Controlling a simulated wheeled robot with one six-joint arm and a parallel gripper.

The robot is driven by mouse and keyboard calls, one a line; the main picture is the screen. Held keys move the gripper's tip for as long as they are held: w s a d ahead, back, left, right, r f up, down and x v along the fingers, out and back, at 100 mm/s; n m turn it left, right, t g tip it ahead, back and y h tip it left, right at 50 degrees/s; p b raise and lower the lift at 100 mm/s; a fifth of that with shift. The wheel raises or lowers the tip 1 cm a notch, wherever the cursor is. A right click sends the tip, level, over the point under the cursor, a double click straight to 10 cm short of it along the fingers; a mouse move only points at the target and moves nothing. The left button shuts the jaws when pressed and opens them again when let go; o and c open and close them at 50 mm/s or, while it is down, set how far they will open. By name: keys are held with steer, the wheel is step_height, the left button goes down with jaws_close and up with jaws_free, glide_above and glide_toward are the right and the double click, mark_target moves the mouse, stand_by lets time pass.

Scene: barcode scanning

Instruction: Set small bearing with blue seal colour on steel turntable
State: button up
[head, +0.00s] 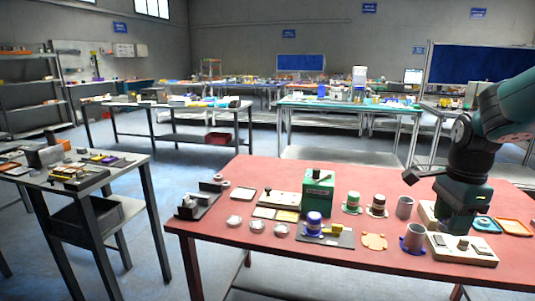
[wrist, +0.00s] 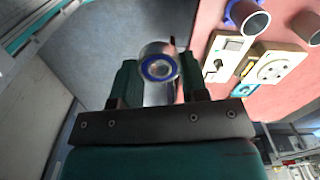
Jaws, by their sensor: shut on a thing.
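A small steel bearing with a blue seal ring (wrist: 158,65) is between the fingers of my gripper (wrist: 155,85) in the wrist view, its round face toward the camera. My gripper is shut on it. In the head view my gripper (head: 458,228) is low over the right part of the red table, among cream fixtures, and the bearing cannot be made out there. I cannot single out the steel turntable for certain. A cream fixture with a round knob (head: 463,244) lies just in front of my gripper. A cream plate with a round dial (wrist: 270,68) shows in the wrist view.
Grey cups (head: 404,207) and (head: 414,238) stand left of my gripper. A green box (head: 318,192), colour-banded spools (head: 353,202) and several clear discs (head: 257,226) occupy the red table (head: 215,258). Blue and orange trays (head: 513,227) lie to the right. The table's front edge is clear.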

steer(key=s+a+f+n+p, duration=0.1)
steer(key=a+f+n, duration=0.3)
steer(key=f+n, duration=0.5)
steer(key=s+a+f+n+p, duration=0.2)
steer(key=a+f+n, duration=0.2)
steer(key=f+n, duration=0.5)
step_height(320, 180, down, 4)
steer(key=shift+s+f+n, duration=0.15)
steer(key=shift+s+n, duration=0.25)
steer(key=shift+d, duration=0.1)
